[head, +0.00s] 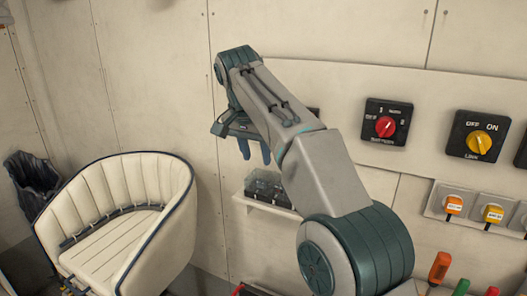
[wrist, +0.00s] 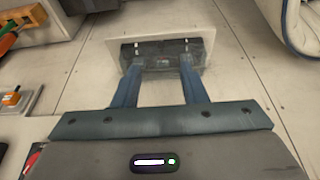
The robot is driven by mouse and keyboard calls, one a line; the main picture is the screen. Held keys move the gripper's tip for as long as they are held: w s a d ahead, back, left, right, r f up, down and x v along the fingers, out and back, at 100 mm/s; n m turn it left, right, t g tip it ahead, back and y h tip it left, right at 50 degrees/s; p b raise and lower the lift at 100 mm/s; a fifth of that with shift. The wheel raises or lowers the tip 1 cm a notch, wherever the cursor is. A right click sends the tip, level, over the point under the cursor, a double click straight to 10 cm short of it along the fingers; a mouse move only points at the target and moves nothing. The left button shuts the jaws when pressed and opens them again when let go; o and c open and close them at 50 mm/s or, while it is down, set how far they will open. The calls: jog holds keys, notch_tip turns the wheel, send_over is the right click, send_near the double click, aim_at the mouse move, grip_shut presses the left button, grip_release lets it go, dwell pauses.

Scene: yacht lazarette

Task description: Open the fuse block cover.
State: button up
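The fuse block (head: 268,187) is a small dark box with a clear, glossy cover, sitting on a pale ledge on the wall. In the head view its right side is partly hidden by my arm. The cover looks shut. My gripper (head: 255,151) is above the block, fingers pointing down. In the wrist view my gripper (wrist: 162,64) has two blue fingers spread apart with nothing between them. Their tips overlap the near edge of the fuse block (wrist: 170,48); I cannot tell whether they touch it.
A red rotary switch (head: 385,126) and a yellow one (head: 479,139) are on the wall at right, above orange and yellow tagged fittings (head: 454,205). A cream padded seat (head: 125,215) stands at left beside a dark bin (head: 33,178). Screwdriver handles (head: 440,266) are at lower right.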

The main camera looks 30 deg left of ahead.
jog(key=w+d, duration=0.2)
jog(key=d, duration=1.2)
jog(key=s+d+f, duration=0.3)
jog(key=d, duration=0.5)
jog(key=s+d+f, duration=0.3)
jog(key=s+d, duration=0.1)
jog(key=d, duration=0.4)
jog(key=s+d+f, duration=0.3)
jog(key=s+d, duration=0.1)
jog(key=d, duration=0.4)
jog(key=shift+s+d+f, duration=0.2)
jog(key=shift+d+f, duration=0.15)
jog(key=s+d+f, duration=0.2)
jog(key=s, duration=0.1)
jog(key=s+d+f, duration=0.2)
jog(key=s+f, duration=0.1)
jog(key=s+d+f, duration=0.1)
jog(key=s+f, duration=0.2)
jog(key=shift+s+d+f, duration=0.25)
jog(key=shift+s+d, duration=0.05)
jog(key=shift+d, duration=0.1)
jog(key=shift+s+d+f, duration=0.1)
jog(key=shift+s+f, duration=0.05)
jog(key=shift+f, duration=0.05)
jog(key=shift+s, duration=0.1)
